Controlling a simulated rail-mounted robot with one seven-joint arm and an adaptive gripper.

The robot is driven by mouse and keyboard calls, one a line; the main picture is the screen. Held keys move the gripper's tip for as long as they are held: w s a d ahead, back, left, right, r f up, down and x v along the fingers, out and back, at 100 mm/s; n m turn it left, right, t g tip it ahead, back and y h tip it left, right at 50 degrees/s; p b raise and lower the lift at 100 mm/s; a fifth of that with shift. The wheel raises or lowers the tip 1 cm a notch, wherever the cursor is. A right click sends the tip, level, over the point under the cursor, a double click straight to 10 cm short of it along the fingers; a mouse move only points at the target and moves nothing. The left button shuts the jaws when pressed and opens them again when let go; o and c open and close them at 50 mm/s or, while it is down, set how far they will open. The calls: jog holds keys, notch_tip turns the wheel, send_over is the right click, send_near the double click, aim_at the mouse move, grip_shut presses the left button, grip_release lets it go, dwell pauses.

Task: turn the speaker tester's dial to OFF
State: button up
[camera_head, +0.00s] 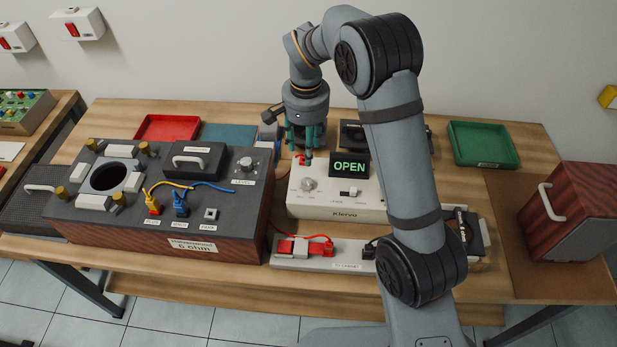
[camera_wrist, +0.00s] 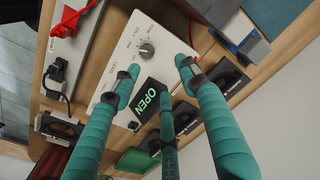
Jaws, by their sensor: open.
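The speaker tester (camera_head: 336,205) is a cream box marked Klervio at the middle of the table, with a lit green OPEN display (camera_head: 350,166). Its round dial (camera_head: 309,184) is on the left of its top face. My gripper (camera_head: 306,152) has teal fingers and is above the back left of the tester. In the wrist view my gripper (camera_wrist: 160,80) is open and empty, its fingers spread apart, with the dial beyond them, apparently untouched.
A dark-topped wooden speaker box (camera_head: 215,225) with cables and a level knob (camera_head: 245,164) stands left. A power strip (camera_head: 320,256) with a red switch lies in front of the tester. Red (camera_head: 167,128) and green (camera_head: 484,144) trays are behind. A wooden box (camera_head: 572,208) stands right.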

aim_at(307, 181)
jog(key=shift+m+g, duration=0.4)
jog(key=shift+m, duration=0.5)
jog(key=f, duration=0.3)
jog(key=s+f, duration=0.1)
jog(key=f, duration=0.3)
jog(key=f+p, duration=0.1)
jog(key=f, duration=0.2)
jog(key=shift+s+d+f, duration=0.2)
jog(key=shift+s+f, duration=0.1)
jog(key=shift+s, duration=0.1)
jog(key=c, duration=0.3)
jog(key=c, duration=0.8)
